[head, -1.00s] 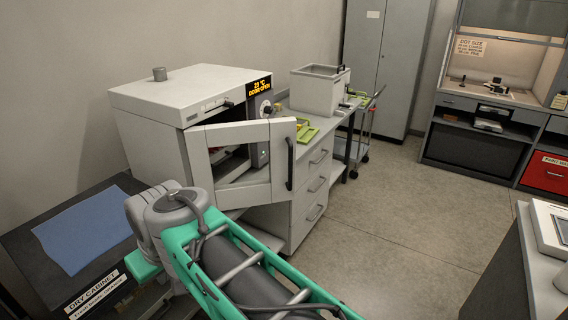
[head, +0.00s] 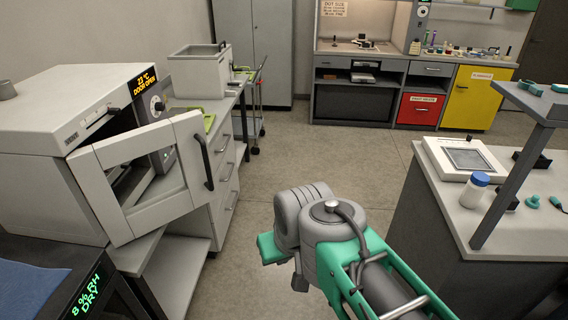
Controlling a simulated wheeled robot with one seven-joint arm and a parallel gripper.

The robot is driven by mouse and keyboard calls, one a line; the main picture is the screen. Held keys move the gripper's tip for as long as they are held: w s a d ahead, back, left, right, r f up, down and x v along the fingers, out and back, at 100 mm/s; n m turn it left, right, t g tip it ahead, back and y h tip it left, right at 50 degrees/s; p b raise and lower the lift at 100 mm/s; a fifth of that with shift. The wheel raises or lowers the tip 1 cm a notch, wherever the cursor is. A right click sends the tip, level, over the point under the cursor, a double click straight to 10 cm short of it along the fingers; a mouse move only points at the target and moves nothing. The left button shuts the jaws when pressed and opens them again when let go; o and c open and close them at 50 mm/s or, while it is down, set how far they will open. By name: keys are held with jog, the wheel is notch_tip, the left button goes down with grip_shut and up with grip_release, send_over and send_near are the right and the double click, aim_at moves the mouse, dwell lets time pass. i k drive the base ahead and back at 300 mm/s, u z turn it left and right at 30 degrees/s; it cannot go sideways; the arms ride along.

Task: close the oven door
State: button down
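The oven (head: 62,112) is a white box on the left of the head view, and its display (head: 142,82) reads 23 °C, DOOR OPEN. The oven door (head: 139,217), a white frame with a window, stands well open and swung out from the front. Its dark bar handle (head: 204,162) is on the door's right edge. The inside shows partly through the window and gap. My grey and green arm reaches in from the lower right, with its visible grey joint to the right of the door and apart from it in the picture. My gripper is not in view.
A dry cabinet (head: 95,290) stands at lower left with a blue cloth (head: 28,287) on top. A drawer unit (head: 225,185) bears a grey bin (head: 199,75). A counter (head: 440,200) with a post stands on the right. The floor (head: 290,155) between is clear.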

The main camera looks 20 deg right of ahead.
aim_at(88, 164)
jog(key=z, duration=0.35)
jog(key=i, duration=0.6)
jog(key=u, duration=2.3)
